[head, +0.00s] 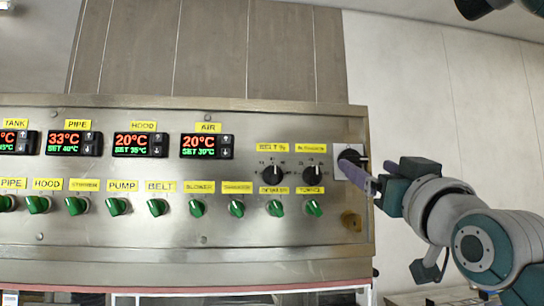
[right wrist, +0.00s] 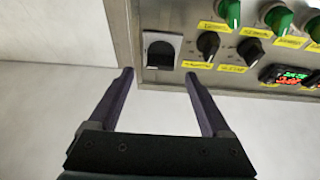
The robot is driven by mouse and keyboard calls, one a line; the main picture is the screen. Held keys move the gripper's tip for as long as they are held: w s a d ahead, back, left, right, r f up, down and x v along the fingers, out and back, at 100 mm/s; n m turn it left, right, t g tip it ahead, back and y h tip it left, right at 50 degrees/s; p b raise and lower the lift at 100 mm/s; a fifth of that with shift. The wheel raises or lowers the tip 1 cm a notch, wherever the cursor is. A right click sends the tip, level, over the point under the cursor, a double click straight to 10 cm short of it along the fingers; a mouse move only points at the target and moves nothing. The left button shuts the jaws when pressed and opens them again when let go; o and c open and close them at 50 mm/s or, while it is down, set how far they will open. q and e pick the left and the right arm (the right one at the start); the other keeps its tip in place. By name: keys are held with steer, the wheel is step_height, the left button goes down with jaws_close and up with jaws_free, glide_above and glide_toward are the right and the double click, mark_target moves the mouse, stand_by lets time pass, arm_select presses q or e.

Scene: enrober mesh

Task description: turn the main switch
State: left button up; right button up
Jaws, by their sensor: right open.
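The main switch appears to be the black rotary part (head: 350,157) on a pale square plate at the right end of the steel control panel. My right gripper's finger partly covers it in the head view. In the right wrist view the switch (right wrist: 160,52) shows dark in its pale plate, beyond the gap between the fingertips. My right gripper (right wrist: 158,76) is open, with nothing between its fingers. In the head view my right gripper (head: 369,177) points left at the switch; whether it touches cannot be told. My left gripper is not in view.
The steel panel (head: 120,235) carries a row of green knobs (head: 157,207), two black dials (head: 272,174) and several temperature displays (head: 207,146). A brass-yellow part (head: 351,221) sticks out below the switch. A plain pale wall (head: 400,60) lies to the right.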

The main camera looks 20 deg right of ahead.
mark_target(358, 161)
steer(key=shift+p+x, duration=0.85)
steer(key=shift+x, duration=1.55)
steer(key=shift+f, duration=0.1)
jaws_close()
